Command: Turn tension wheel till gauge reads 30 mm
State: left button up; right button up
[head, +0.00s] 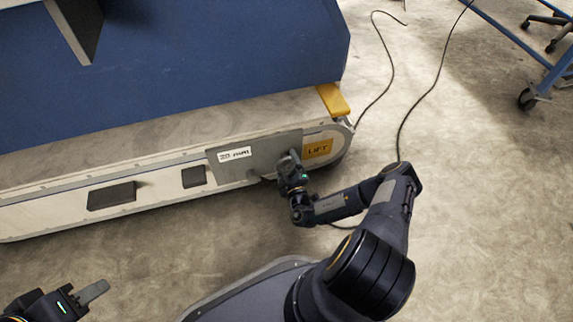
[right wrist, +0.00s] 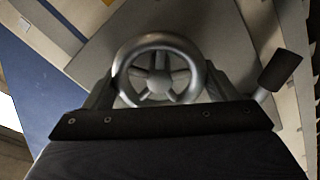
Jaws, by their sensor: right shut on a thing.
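The tension wheel (right wrist: 158,41) is a grey metal handwheel with several spokes, seen face-on in the right wrist view. My right gripper (right wrist: 160,86) has a finger on each side of its rim and is shut on it. In the head view my right gripper (head: 289,163) is at the grey plate (head: 226,171) on the conveyor side and hides most of the wheel. The white gauge label (head: 235,154) on that plate appears to read 20 mm, in small print. My left gripper (head: 92,292) is at the lower left, away from the conveyor; its opening is unclear.
A yellow LIFT label (head: 318,149) is right of the plate. A lever with a black grip (right wrist: 281,69) is close to the wheel's right. Dark blocks (head: 112,195) are on the conveyor side. A cable (head: 408,112) lies on the floor. The floor in front is clear.

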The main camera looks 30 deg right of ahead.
jog(key=n+p, duration=0.3)
jog(key=n, duration=0.1)
jog(key=shift+n, duration=0.3)
jog(key=n+p, duration=0.3)
jog(key=n, duration=0.3)
jog(key=shift+f, duration=0.1)
jog(key=n+p, duration=0.3)
jog(key=n, duration=0.2)
jog(key=shift+n, duration=0.4)
jog(key=n+p, duration=0.1)
jog(key=n, duration=0.1)
jog(key=n+p, duration=0.1)
jog(key=n, duration=0.2)
jog(key=shift+d+f, duration=0.15)
jog(key=shift+f, duration=0.05)
jog(key=o, duration=0.9)
jog(key=shift+o, duration=0.2)
